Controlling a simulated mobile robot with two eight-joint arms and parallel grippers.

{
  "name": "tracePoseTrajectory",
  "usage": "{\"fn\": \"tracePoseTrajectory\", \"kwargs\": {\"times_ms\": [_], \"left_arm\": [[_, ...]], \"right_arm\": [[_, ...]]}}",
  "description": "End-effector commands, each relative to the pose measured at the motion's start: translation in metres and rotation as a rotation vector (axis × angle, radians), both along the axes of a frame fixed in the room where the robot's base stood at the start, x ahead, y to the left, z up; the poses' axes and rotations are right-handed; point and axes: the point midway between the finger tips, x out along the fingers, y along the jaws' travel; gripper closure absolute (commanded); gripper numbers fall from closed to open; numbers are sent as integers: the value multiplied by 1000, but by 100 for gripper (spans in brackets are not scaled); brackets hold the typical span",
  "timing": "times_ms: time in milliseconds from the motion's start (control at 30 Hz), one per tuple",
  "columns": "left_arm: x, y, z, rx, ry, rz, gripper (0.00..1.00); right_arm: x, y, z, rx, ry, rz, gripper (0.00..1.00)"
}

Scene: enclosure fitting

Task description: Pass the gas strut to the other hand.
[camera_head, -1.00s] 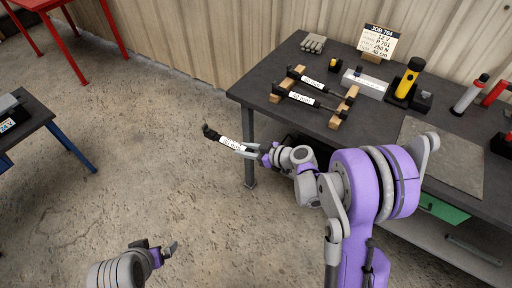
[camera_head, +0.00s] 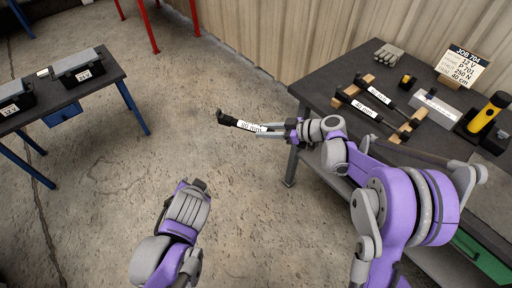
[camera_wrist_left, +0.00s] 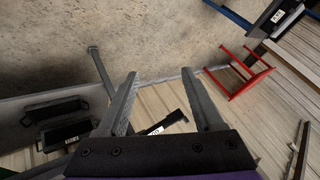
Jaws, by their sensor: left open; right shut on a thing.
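The gas strut (camera_head: 250,126) is a black rod with a white label and a dark end fitting, pointing left over the floor. My right gripper (camera_head: 266,131) is shut on it at its right part, left of the dark bench. My left gripper (camera_head: 199,184) is below and left of the strut in the head view, apart from it. The left wrist view shows its two fingers (camera_wrist_left: 160,76) spread and empty. A dark piece with a white label (camera_wrist_left: 160,128), apparently the strut, shows beyond the fingers, partly hidden by the gripper body.
The dark bench (camera_head: 335,68) holds two more labelled struts (camera_head: 365,110) on wooden rests, gloves (camera_head: 389,51), a yellow torch (camera_head: 487,112) and a job card (camera_head: 463,66). A side table (camera_head: 97,84) with dark boxes stands at left. Open floor lies between them.

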Motion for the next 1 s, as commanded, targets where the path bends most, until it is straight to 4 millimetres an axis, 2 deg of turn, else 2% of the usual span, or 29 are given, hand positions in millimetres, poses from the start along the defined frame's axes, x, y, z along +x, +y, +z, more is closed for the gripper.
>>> {"fn": "tracePoseTrajectory", "kwargs": {"times_ms": [33,100,167,300,500,600,700,833,1000], "left_arm": [[18,-10,2,73,-30,-71,32],[38,-22,5,180,-75,-165,32],[55,-35,7,271,-115,-246,32],[88,-74,12,479,-213,-430,32],[112,-130,16,715,-334,-632,32],[116,-149,16,789,-374,-691,32],[118,-159,16,831,-395,-722,32],[125,-163,15,849,-403,-735,32],[149,-161,8,848,-402,-732,32]], "right_arm": [[0,0,0,1,0,0,100],[0,0,0,1,1,0,100],[0,0,0,1,1,0,100],[0,0,0,1,0,-1,100],[0,0,0,1,0,-1,100],[0,0,0,1,0,-1,100],[0,0,0,1,0,-1,100],[0,0,0,1,0,-1,100],[0,0,0,1,0,-1,100]]}}
